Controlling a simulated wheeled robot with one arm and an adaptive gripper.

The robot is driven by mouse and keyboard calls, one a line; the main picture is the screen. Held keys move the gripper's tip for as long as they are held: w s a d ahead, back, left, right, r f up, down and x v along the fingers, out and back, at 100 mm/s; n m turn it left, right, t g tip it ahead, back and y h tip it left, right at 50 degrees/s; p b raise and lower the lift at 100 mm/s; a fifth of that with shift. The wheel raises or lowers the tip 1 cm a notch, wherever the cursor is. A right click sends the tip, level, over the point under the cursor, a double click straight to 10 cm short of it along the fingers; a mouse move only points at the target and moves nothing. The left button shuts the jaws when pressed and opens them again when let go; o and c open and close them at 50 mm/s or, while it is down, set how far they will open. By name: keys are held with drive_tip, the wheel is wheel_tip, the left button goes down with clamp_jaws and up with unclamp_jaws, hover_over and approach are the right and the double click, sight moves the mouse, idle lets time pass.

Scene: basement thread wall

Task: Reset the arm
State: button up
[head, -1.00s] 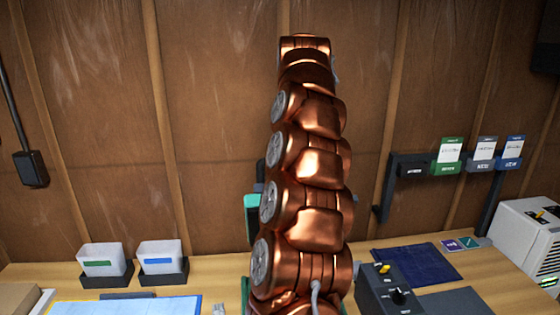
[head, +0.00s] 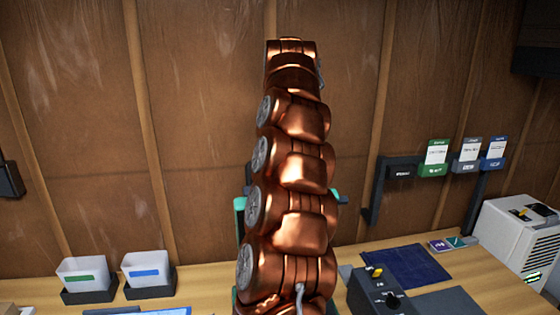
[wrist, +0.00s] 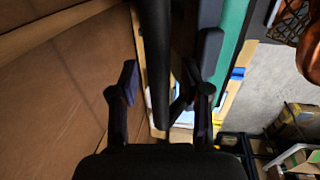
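My copper arm (head: 300,170) stands nearly upright in the middle of the head view, its links stacked in front of the wooden wall. My gripper cannot be made out in the head view. In the wrist view my gripper (wrist: 160,85) has its two dark fingers apart, with a clear gap and nothing held. A dark post (wrist: 156,50) runs through the picture between the fingers, beyond or beside them; I cannot tell how close.
A wooden bench (head: 210,275) runs along the wall. Two white bins (head: 82,273) stand left, a dark control box (head: 375,295) and blue mat (head: 418,266) right of the arm. A white machine (head: 515,240) sits far right; a card rack (head: 400,170) is on the wall.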

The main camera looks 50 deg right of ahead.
idle(0.5)
drive_tip(key=w+a+r+t+b, duration=0.1)
drive_tip(key=w+a+r, duration=0.1)
drive_tip(key=a, duration=0.3)
drive_tip(key=w+a+r+t+b, duration=0.1)
drive_tip(key=w+a+r, duration=0.15)
drive_tip(key=a, duration=0.35)
drive_tip(key=s+a+f+m+g+y, duration=0.1)
drive_tip(key=a+f, duration=0.3)
drive_tip(key=a, duration=0.4)
drive_tip(key=s+a+f+m, duration=0.15)
drive_tip(key=a+f, duration=0.25)
drive_tip(key=a, duration=0.4)
drive_tip(key=s+a+f+m+g, duration=0.1)
drive_tip(key=s+a+f+m, duration=0.1)
drive_tip(key=s+a+f, duration=0.3)
drive_tip(key=s+a+f+m+g, duration=0.2)
drive_tip(key=s+a+f, duration=0.3)
drive_tip(key=s, duration=0.7)
drive_tip(key=s+a+f+m+g, duration=0.1)
drive_tip(key=s+a+f+m, duration=0.2)
drive_tip(key=s+a+f, duration=0.2)
drive_tip(key=s+f, duration=0.3)
drive_tip(key=f, duration=0.1)
drive_tip(key=shift+s, duration=0.2)
drive_tip(key=shift+c, duration=0.6)
